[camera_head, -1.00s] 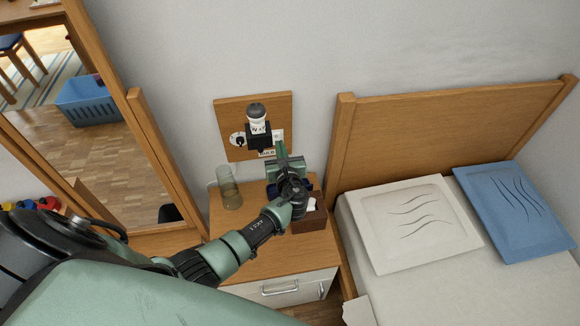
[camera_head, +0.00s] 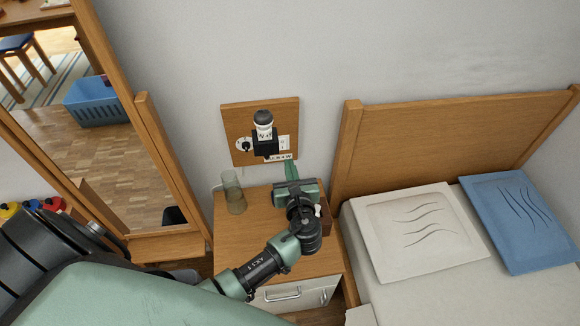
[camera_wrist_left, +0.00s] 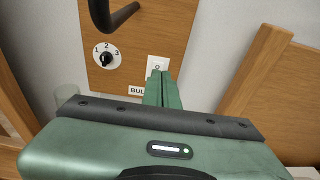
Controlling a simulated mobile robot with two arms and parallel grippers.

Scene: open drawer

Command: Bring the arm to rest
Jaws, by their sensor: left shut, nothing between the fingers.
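My left gripper (camera_head: 291,168) is green and dark grey. It is above the back of the nightstand, close to the wooden wall panel (camera_head: 232,130). In the left wrist view its two fingers (camera_wrist_left: 161,84) are together with nothing between them, pointing at the panel. They overlap the lower part of a white switch plate (camera_wrist_left: 157,64) in that view; I cannot tell whether they touch it. My left arm (camera_head: 262,265) reaches in from the lower left over the nightstand. My right gripper is not in view.
The wooden nightstand (camera_head: 240,252) has a pale drawer front (camera_head: 318,294). A glass (camera_head: 234,192) stands left of my gripper. A dark brown box is partly hidden behind my wrist. A lamp (camera_head: 264,125) and dial sit on the panel. The bed headboard (camera_head: 440,150) is right, the mirror frame (camera_head: 165,170) left.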

